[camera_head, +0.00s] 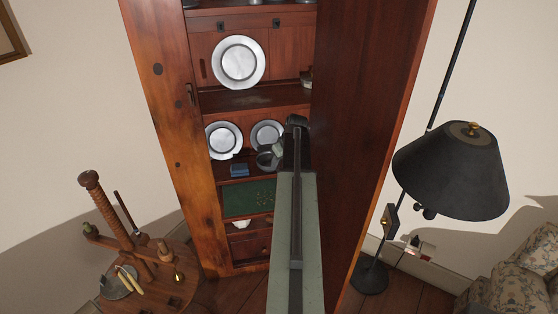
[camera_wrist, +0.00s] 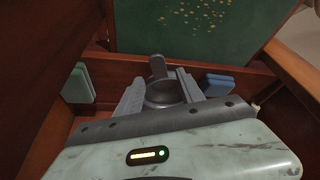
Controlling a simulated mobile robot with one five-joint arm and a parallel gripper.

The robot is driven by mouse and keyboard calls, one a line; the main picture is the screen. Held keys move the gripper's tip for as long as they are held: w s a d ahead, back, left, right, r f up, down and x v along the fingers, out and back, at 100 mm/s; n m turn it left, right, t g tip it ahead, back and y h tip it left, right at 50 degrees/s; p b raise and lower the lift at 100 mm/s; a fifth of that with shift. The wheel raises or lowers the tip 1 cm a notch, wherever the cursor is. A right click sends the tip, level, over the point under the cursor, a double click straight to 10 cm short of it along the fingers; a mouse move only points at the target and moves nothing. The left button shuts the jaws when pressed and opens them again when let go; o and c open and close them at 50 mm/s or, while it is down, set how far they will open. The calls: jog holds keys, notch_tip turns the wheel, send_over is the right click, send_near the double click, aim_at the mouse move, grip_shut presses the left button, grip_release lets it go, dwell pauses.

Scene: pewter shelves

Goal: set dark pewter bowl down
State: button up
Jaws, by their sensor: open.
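The dark pewter bowl (camera_head: 265,160) is at the lower shelf of the wooden cabinet, just in front of the leaning plates. In the wrist view the bowl (camera_wrist: 163,96) sits between the two fingers of my gripper (camera_wrist: 160,80). The fingers are apart, one on each side of it; whether either touches it I cannot tell. A dark grey cylindrical piece (camera_wrist: 158,67) shows at the bowl's far side; I cannot tell if it belongs to the bowl. In the head view my arm partly hides the gripper (camera_head: 280,150) and the shelf's right part.
A blue block (camera_head: 239,169) lies left of the bowl. Two pewter plates (camera_head: 224,140) lean behind, and a larger plate (camera_head: 239,62) stands above. A green speckled panel (camera_head: 249,199) is below. The cabinet's tall door (camera_head: 365,110) is close to my arm's right. A pale green block (camera_wrist: 78,84) shows in the wrist view.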

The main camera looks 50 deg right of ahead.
jog(key=d+p+v, duration=0.1)
jog(key=p+v, duration=0.3)
jog(key=v, duration=0.2)
jog(key=shift+a+r, duration=0.3)
jog(key=shift+a, duration=0.2)
jog(key=shift+s, duration=0.15)
dwell(0.3)
jog(key=shift+a, duration=0.1)
